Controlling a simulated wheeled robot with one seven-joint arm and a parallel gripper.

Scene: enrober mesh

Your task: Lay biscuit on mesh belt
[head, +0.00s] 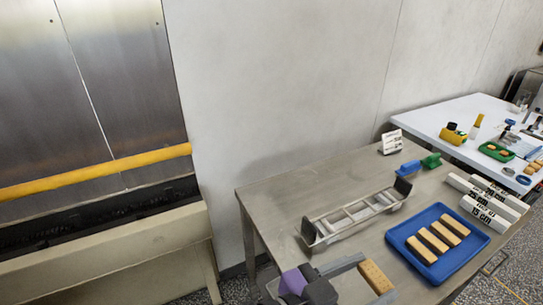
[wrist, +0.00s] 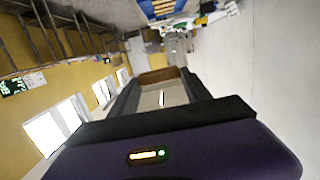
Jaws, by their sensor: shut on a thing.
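My gripper (head: 380,277) is in the lower middle of the head view, shut on a tan oblong biscuit (head: 375,275). The biscuit juts out past the fingertips; in the wrist view its brown edge (wrist: 159,75) spans between the two dark fingers. A long metal frame with pale crosspieces and dark end plates, seemingly the mesh belt (head: 350,218), lies on the steel table beyond my gripper. The held biscuit appears apart from it, nearer the camera. A blue tray (head: 474,256) to the right holds three more biscuits (head: 439,240).
The steel table (head: 300,187) is bare at its back left. White labelled blocks (head: 484,213), a blue item (head: 408,168), a green item (head: 431,160) and a small sign (head: 392,142) stand along its far side. A cluttered white table (head: 440,115) is beyond.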

